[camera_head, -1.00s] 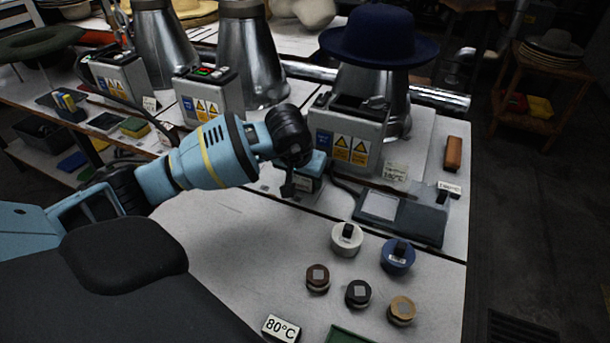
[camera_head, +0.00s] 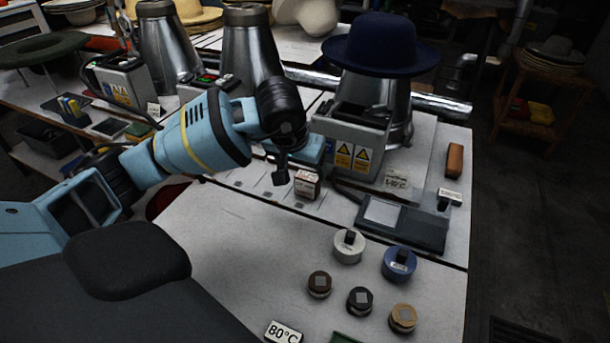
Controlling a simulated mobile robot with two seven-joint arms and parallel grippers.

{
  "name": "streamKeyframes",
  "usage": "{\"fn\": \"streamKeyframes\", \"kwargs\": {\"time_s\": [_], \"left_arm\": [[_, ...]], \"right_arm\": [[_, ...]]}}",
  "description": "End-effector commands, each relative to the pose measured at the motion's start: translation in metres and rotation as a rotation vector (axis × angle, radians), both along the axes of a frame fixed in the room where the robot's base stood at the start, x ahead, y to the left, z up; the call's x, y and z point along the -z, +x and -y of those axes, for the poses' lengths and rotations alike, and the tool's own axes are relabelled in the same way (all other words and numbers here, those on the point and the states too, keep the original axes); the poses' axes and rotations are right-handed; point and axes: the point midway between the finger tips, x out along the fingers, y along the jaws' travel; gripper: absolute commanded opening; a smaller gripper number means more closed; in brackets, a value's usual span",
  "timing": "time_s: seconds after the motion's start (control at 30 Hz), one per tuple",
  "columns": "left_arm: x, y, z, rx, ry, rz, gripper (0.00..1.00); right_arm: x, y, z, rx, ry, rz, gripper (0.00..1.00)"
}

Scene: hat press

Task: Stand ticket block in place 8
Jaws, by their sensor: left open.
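A small white block with a red-marked label (camera_head: 307,185), which looks like the ticket block, stands upright on the bench in front of the right-hand press unit. It is at the right end of a row of small grey marks. My left gripper (camera_head: 292,163) is just above and behind it, pointing down and open. One dark finger shows at the block's left; the other finger is hidden, so I cannot tell whether the block lies between them. Place numbers are too small to read. My right gripper is not in view.
A blue hat (camera_head: 380,42) sits on the right press, above its control box (camera_head: 350,140). A dark flat device (camera_head: 402,220) lies right of the block.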

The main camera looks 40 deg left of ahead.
Motion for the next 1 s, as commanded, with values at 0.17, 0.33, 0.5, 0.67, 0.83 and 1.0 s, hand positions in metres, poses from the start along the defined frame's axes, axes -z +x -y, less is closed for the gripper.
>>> {"fn": "streamKeyframes", "kwargs": {"time_s": [0.17,0.33,0.5,0.67,0.83,1.0], "left_arm": [[-0.026,-0.010,0.003,0.001,0.000,0.002,0.72],[-0.035,-0.015,0.004,0.000,0.000,-0.001,0.72],[-0.037,-0.016,0.004,0.000,0.000,-0.001,0.72],[-0.037,-0.015,0.004,0.000,0.000,-0.001,0.72],[-0.037,-0.015,0.004,0.000,0.000,-0.001,0.72],[-0.036,-0.015,0.004,0.000,0.000,-0.001,0.72]], "right_arm": [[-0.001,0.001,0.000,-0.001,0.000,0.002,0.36],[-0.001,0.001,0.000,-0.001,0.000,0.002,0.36],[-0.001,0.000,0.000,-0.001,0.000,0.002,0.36],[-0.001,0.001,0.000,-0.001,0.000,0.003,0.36],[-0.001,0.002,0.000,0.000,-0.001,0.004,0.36],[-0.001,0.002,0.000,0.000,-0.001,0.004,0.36]]}}
